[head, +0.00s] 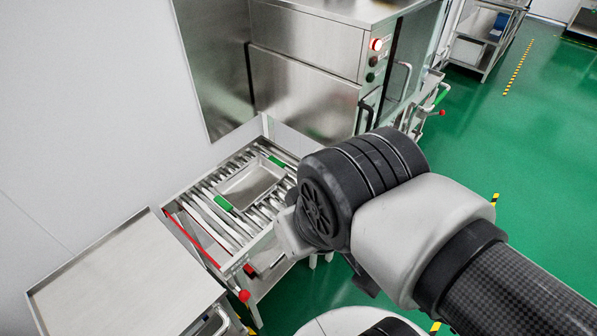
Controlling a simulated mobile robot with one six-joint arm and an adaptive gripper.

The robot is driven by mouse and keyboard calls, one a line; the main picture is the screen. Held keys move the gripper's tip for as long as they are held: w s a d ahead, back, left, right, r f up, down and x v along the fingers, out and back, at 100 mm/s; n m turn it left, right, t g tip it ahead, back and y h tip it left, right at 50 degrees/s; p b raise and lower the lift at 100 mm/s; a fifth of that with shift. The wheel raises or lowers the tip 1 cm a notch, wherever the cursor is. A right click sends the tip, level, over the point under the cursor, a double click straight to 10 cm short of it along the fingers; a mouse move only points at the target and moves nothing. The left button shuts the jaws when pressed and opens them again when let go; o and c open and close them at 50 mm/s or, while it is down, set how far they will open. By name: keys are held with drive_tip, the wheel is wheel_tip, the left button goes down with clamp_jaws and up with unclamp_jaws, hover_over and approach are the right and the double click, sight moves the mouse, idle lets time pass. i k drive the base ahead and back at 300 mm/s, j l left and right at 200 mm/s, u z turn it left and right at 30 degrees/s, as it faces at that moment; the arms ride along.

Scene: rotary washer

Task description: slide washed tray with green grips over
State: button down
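The steel tray (249,187) is shallow, rectangular and looks empty. It has a green grip (223,203) at its near left end and another green grip (276,161) at its far right end. It lies flat on the roller table (205,212) in front of the washer (305,90). My arm comes in from the lower right, and its wrist is just right of the tray, apart from it in the picture. My gripper is mostly hidden behind the wrist; its fingers cannot be made out, nor whether they hold anything.
A bare steel table (125,275) stands at lower left, with a narrow gap between. A white wall (90,110) is behind.

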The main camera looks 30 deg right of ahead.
sight(248, 185)
drive_tip(key=z, duration=0.15)
drive_tip(key=i+l+u, duration=0.55)
drive_tip(key=l, duration=0.2)
drive_tip(key=i+l+u, duration=0.25)
drive_tip(key=l, duration=0.25)
drive_tip(key=i, duration=0.05)
